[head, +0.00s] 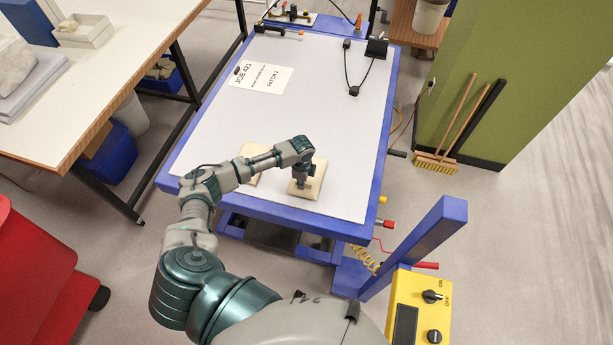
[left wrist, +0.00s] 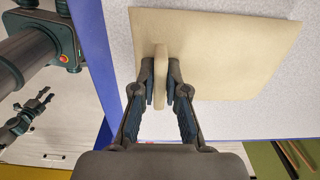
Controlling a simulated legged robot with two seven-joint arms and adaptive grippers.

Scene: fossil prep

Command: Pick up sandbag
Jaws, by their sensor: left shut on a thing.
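The sandbag (head: 315,185) is a flat beige pad with an upright tab, near the front edge of the light-grey tabletop. It fills the upper middle of the left wrist view (left wrist: 225,60). My left gripper (head: 302,184) reaches down onto it from above. In the left wrist view its fingers (left wrist: 161,80) are shut on both sides of the tab. I cannot tell whether the pad is clear of the table. A dark jointed part at the left edge of that view looks like my right gripper (left wrist: 28,115); its finger state is unclear.
A second beige pad (head: 250,151) lies just left, partly behind my arm. A paper sign (head: 260,76), a screwdriver (head: 279,33) and a black cabled device (head: 376,48) lie farther back. The middle of the blue-framed table (head: 330,100) is clear. A blue post (head: 415,245) stands front right.

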